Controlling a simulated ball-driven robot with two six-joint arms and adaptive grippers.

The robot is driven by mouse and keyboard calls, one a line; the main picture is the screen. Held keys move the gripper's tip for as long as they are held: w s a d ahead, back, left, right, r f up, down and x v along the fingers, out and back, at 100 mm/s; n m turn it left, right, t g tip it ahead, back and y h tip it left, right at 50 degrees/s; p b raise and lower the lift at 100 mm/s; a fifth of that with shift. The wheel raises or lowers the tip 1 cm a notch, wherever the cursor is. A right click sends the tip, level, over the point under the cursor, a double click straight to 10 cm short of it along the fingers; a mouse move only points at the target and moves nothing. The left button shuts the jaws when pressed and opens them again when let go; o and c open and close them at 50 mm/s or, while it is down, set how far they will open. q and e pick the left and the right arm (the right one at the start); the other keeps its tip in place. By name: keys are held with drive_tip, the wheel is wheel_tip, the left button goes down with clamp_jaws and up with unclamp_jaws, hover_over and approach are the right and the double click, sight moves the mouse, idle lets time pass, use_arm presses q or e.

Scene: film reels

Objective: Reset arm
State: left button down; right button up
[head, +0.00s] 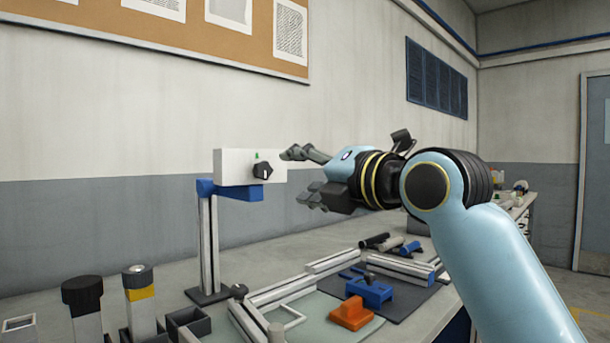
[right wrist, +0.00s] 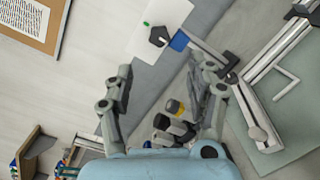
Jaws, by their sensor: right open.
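My right gripper (head: 300,172) is open and empty in the head view, held in the air just right of a white box with a black knob. It also shows in the right wrist view (right wrist: 165,95), with its two fingers spread wide apart. The white box (head: 228,166) sits on a blue bracket (head: 252,197) on top of a grey post (head: 208,245). The black knob (head: 263,170) is on the box's face, with a small green mark above it. The fingers look apart from the knob. My left gripper is in neither view.
The workbench below holds an orange block (head: 351,314), a blue fixture (head: 370,291) and metal rails (head: 285,292). A cork board (head: 240,38) hangs on the wall behind. The air above the bench's right part is taken by my right arm.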

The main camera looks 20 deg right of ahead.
idle(0.4)
drive_tip(key=s+d+f+m+g+h, duration=0.1)
drive_tip(key=s+f+m+g, duration=0.1)
drive_tip(key=s+f+m, duration=0.45)
drive_tip(key=s+d+f+m+g+h, duration=0.1)
drive_tip(key=s+f+m+g, duration=0.15)
drive_tip(key=f, duration=0.65)
drive_tip(key=s+f+m+g+h, duration=0.1)
drive_tip(key=s+f+m+g, duration=0.2)
drive_tip(key=f+m, duration=0.35)
drive_tip(key=s+d+f+m+g+h, duration=0.1)
drive_tip(key=s+d+f+m+g, duration=0.15)
drive_tip(key=s+f+m, duration=0.55)
drive_tip(key=s+d+f+m+g+h, duration=0.1)
drive_tip(key=s+f+m+g, duration=0.4)
drive_tip(key=s, duration=0.7)
wheel_tip(320, 180, down, 28)
drive_tip(key=s+d+n, duration=0.2)
drive_tip(key=s+d, duration=0.1)
drive_tip(key=s+f+g, duration=0.1)
drive_tip(key=s+f, duration=1.3)
drive_tip(key=s, duration=0.3)
drive_tip(key=shift+s+d+f+g, duration=0.15)
drive_tip(key=shift+s+d+g, duration=0.1)
drive_tip(key=shift+g, duration=0.15)
